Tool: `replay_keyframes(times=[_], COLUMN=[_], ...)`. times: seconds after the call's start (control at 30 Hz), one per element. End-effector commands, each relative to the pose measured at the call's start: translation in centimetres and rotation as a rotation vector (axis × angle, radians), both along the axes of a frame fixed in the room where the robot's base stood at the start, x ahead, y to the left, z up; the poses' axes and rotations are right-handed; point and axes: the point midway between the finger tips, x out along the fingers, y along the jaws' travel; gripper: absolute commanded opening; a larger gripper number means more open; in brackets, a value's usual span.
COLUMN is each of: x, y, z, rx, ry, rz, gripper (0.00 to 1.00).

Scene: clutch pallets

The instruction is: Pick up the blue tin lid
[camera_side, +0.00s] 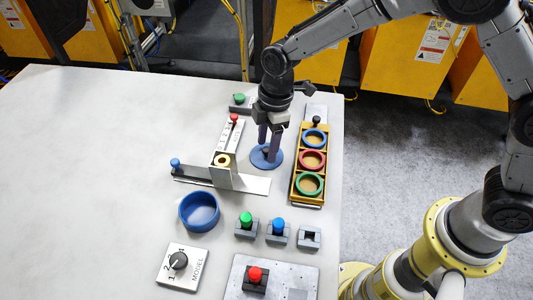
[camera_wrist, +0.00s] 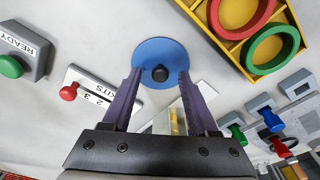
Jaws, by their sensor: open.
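The blue tin lid (camera_side: 262,158) is a flat blue disc lying on the table, left of the yellow tray. In the wrist view the lid (camera_wrist: 160,50) shows a dark round knob (camera_wrist: 160,74) at its middle. My gripper (camera_side: 268,155) is over the lid, pointing down. In the wrist view my gripper (camera_wrist: 158,75) is open, one finger on each side of the knob. Nothing is held. I cannot tell whether the fingertips touch the lid. A round blue tin (camera_side: 199,211) stands open on the table, nearer the camera.
A yellow tray (camera_side: 295,188) with blue, red and green rings stands close to the right. Slider fixtures (camera_side: 228,135) with red and blue knobs lie to the left. Coloured pegs in grey blocks (camera_side: 278,232) and a dial (camera_side: 178,262) are in front. The left of the table is clear.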

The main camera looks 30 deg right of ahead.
Motion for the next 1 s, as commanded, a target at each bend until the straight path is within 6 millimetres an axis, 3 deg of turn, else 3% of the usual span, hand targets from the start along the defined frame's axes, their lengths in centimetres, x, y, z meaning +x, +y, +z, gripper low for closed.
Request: replay_keyframes(times=[0.27, 0.6, 0.63, 1.0], x=[-0.01, 0.0, 0.0, 0.01], y=[0.06, 0.04, 0.04, 0.04], z=[-0.45, -0.42, -0.42, -0.36], rx=[0.0, 0.0, 0.0, 0.0], ry=[0.0, 0.0, 0.0, -0.001], rz=[0.001, 0.0, 0.0, 0.0], gripper=[0.6, 0.02, 0.0, 0.0])
